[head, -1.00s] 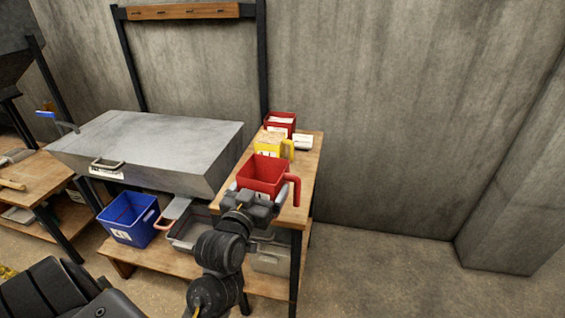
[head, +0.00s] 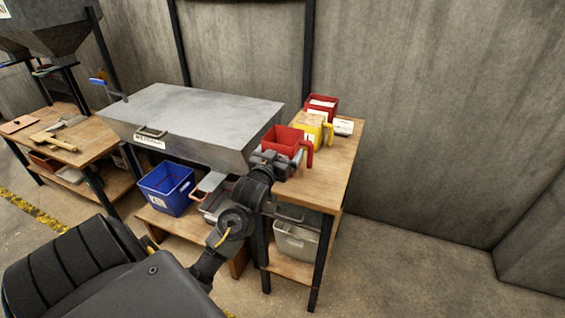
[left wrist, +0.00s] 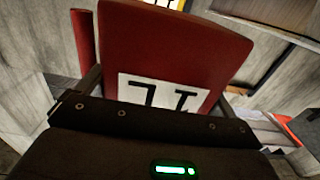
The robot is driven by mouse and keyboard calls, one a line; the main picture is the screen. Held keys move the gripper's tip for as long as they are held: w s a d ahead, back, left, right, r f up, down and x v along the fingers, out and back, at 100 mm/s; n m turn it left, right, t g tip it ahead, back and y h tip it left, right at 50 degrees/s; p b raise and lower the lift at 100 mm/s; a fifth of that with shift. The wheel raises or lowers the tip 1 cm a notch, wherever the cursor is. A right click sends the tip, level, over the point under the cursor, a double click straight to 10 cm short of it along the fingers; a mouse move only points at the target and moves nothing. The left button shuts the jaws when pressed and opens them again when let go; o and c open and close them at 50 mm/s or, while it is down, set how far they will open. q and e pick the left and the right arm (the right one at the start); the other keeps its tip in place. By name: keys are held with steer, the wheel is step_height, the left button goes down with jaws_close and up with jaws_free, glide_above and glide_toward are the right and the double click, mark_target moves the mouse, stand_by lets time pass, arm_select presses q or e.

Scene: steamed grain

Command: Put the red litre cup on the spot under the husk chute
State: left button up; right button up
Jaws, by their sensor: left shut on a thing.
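The red litre cup (head: 280,139) is upright in my left gripper (head: 277,163), at the left side of the right-hand wooden table, close to the grey metal box. Its red handle points right. I cannot tell whether its base touches the table. In the left wrist view the cup's red wall (left wrist: 170,48) fills the space between the fingers, with a white label that seems to read "1 L" upside down. A pale sloping chute (head: 212,181) comes out under the box; I cannot tell whether it is the husk chute. The spot is not identifiable. My right gripper is not in view.
A yellow cup (head: 311,122) and another red container (head: 325,101) stand behind the held cup. The grey metal box (head: 200,112) is close on its left. The table front (head: 315,187) is clear.

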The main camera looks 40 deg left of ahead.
arm_select(q)
steer(key=shift+w+a+f, duration=0.35)
steer(key=shift+w+f, duration=0.05)
steer(key=shift+f, duration=0.25)
steer(key=shift+w+a+f, duration=0.35)
steer(key=shift+w+f, duration=0.05)
steer(key=shift+f, duration=0.2)
step_height(320, 180, down, 3)
steer(key=shift+w+p, duration=0.1)
steer(key=shift+p, duration=0.25)
steer(key=shift+f, duration=0.1)
steer(key=shift+f, duration=0.1)
